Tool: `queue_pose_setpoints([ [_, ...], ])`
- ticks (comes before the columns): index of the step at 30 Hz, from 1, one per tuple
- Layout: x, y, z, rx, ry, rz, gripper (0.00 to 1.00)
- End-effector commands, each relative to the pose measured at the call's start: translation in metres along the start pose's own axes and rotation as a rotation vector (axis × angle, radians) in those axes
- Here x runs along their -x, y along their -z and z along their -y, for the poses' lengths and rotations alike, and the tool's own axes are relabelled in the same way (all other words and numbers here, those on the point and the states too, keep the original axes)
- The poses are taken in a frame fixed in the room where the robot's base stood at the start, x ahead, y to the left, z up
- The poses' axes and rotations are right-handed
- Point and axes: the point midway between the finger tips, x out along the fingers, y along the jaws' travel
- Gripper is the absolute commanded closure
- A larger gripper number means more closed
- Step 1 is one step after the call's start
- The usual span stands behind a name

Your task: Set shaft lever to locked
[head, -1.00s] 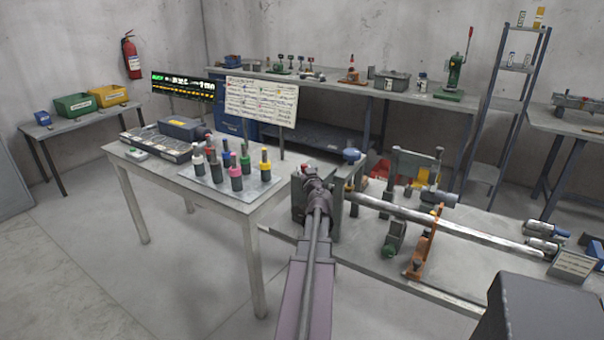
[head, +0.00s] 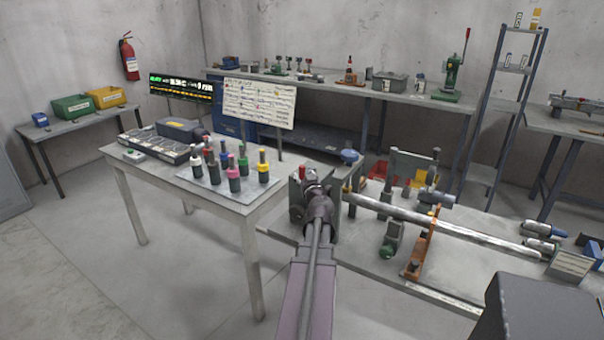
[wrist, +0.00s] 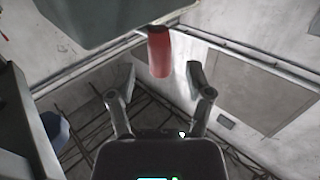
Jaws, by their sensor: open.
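A red cylindrical grip (wrist: 159,52), which looks like the shaft lever's handle, hangs at the top middle of the wrist view, below a grey-green block. It also shows as a small red tip beside the grey housing at the shaft's left end in the head view (head: 302,172). My gripper (wrist: 160,80) is open, with one finger on each side of the grip's lower end in the picture. I cannot tell whether a finger touches it. In the head view, my gripper (head: 313,182) is at the housing, its fingers hardly visible. The lever's base and position marks are hidden.
A long steel shaft (head: 450,228) runs right from the housing, past an orange bracket (head: 418,255). A table (head: 235,205) with several coloured-topped holders stands close left of my arm. A sign board (head: 260,103) stands behind it. Open floor lies at front left.

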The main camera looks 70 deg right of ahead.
Motion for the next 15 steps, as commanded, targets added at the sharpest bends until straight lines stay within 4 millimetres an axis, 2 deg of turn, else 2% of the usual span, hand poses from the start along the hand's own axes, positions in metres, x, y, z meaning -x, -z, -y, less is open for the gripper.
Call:
queue_pose_setpoints([
  [1, 0.012, 0.0, 0.001, 0.0, -0.001, 0.0, 0.34],
  [9, 0.058, 0.0, 0.002, 0.0, -0.002, 0.0, 0.34],
  [15, 0.078, 0.0, 0.001, 0.0, -0.001, 0.0, 0.34],
])
